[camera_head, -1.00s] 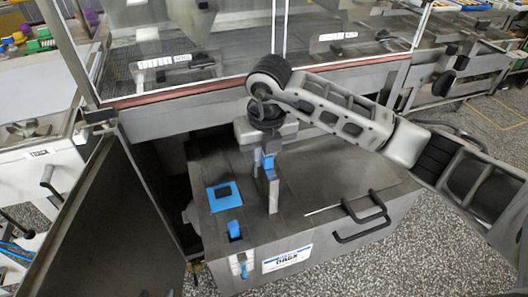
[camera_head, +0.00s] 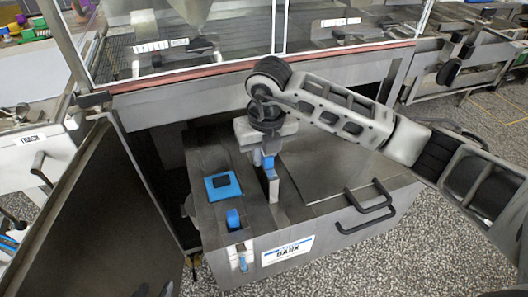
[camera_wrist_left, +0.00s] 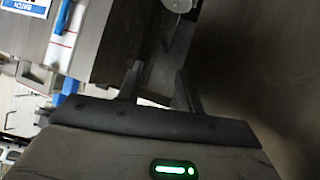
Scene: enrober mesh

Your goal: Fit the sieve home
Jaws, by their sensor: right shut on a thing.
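The dark grey tank (camera_head: 215,260) stands under the machine with a flat lid. Its lid bears a blue square frame (camera_head: 222,187) around a dark middle and a blue upright tab (camera_head: 233,218). My right gripper (camera_head: 266,158) points down over the lid and is shut on a narrow upright grey piece with blue at its top, likely the sieve (camera_head: 272,187). Its lower end meets the lid in the picture; how deep it sits I cannot tell. My left gripper (camera_wrist_left: 160,88) shows two spread fingers in its wrist view, with nothing visible between them. I cannot clearly make it out in the head view.
An open dark door panel (camera_head: 95,225) stands left of the tank. A black bar handle (camera_head: 365,213) sticks out at the tank's front right. The glass-fronted machine (camera_head: 240,35) overhangs behind. Speckled floor (camera_head: 400,260) is clear at the front right.

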